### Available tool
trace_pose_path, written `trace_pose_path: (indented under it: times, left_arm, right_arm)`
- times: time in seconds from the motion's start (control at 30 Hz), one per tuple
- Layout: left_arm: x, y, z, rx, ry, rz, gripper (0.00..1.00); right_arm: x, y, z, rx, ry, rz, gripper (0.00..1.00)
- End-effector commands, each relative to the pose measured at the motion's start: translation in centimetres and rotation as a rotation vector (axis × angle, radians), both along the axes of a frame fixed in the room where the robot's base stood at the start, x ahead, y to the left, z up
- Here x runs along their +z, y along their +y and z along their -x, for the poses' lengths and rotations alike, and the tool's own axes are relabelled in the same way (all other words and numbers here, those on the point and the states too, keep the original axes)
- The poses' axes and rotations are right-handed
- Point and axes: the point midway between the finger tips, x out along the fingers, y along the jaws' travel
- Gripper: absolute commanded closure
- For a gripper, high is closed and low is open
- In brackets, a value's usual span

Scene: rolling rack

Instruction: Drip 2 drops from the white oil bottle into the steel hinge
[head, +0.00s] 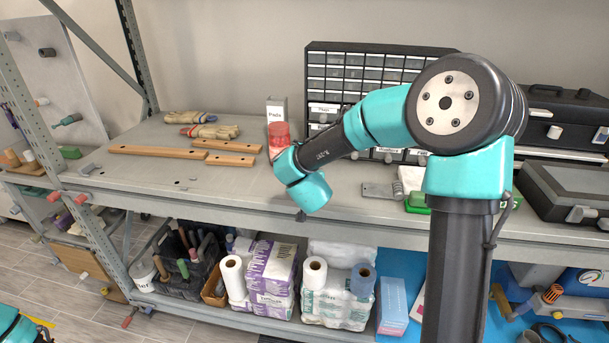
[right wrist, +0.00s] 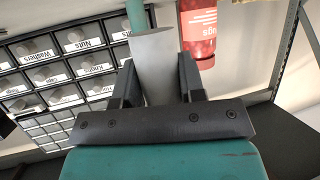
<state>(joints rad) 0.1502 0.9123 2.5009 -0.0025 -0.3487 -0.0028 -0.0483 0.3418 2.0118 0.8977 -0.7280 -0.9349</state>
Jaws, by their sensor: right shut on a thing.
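My right gripper (right wrist: 158,74) is shut on a smooth pale grey-white body, which I take to be the white oil bottle (right wrist: 154,48). Its nozzle cannot be made out. In the head view, my right wrist is over the front part of the bench top and hides the fingers and the bottle. The steel hinge (head: 378,190), a flat grey plate shape, lies on the bench right of my wrist, beside a green-based white item. It is apart from the wrist. My left gripper is not in view; only a bit of teal arm shows at the lower left corner.
A red jar (head: 278,134) and a white Pads box (head: 277,108) stand just behind my right wrist. Wooden bars (head: 158,151) and gloves (head: 208,131) lie at left. A drawer cabinet (head: 340,72) is behind; black cases (head: 571,192) are at right.

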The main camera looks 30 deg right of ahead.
Motion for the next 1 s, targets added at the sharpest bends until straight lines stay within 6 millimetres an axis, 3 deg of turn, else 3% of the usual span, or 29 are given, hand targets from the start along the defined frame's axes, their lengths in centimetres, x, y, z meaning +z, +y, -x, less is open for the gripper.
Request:
trace_pose_path:
  times: [0.5, 0.7, 1.0]
  left_arm:
    - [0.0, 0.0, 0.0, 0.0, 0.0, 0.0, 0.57]
    - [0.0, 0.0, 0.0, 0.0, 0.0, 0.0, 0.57]
    - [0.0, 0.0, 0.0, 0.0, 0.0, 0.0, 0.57]
  right_arm:
    - [1.1, 5.6, 9.8, 0.003, -0.002, 0.001, 0.87]
    - [1.2, 6.4, 11.4, 0.001, -0.001, 0.0, 0.87]
    - [1.2, 6.5, 11.6, 0.0, -0.001, 0.0, 0.87]
